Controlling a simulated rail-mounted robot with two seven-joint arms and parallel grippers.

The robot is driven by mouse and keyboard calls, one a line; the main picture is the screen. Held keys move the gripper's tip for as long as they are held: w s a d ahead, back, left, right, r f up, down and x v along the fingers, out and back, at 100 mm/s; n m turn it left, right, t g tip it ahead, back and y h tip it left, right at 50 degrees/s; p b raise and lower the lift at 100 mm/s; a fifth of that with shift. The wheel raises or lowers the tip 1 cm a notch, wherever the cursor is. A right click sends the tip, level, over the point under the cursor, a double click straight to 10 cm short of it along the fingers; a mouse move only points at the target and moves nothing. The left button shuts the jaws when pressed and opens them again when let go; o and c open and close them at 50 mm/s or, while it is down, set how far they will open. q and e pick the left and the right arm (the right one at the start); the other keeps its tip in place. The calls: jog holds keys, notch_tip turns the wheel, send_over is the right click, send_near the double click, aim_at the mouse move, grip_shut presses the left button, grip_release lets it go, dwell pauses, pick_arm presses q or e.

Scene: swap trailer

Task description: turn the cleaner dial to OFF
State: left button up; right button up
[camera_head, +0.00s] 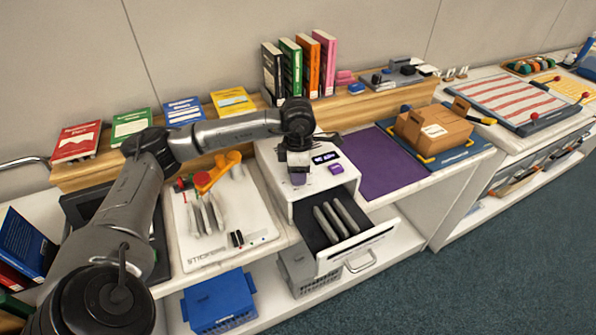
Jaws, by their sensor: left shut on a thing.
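The cleaner (270,160) is a white box at the middle of the counter, with a small dark display (325,157) and a purple button (336,169) on its top. Its front drawer (345,245) is pulled out and holds several grey discs in slots. My left gripper (298,178) points down at the cleaner's top, left of the display, and is shut on the dial. The gripper hides most of the dial, so its setting cannot be read. The display text is too small to read surely. My right gripper is not in view.
A white sticker station (255,215) with an orange lever (218,172) stands left of the cleaner. A purple mat (385,170) and a cardboard box (435,130) lie to the right. Upright books (300,68) stand on the wooden ledge behind. A blue bin (218,300) is below.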

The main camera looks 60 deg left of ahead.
pick_arm(q)
jog(key=shift+r, duration=0.1)
dwell(0.3)
jog(key=o, duration=0.9)
jog(key=shift+o, duration=0.2)
jog(key=shift+r, duration=0.5)
notch_tip(320, 180, up, 7)
jog(key=shift+f, duration=0.2)
notch_tip(320, 180, up, 6)
jog(key=p, duration=0.1)
jog(key=shift+p, duration=0.4)
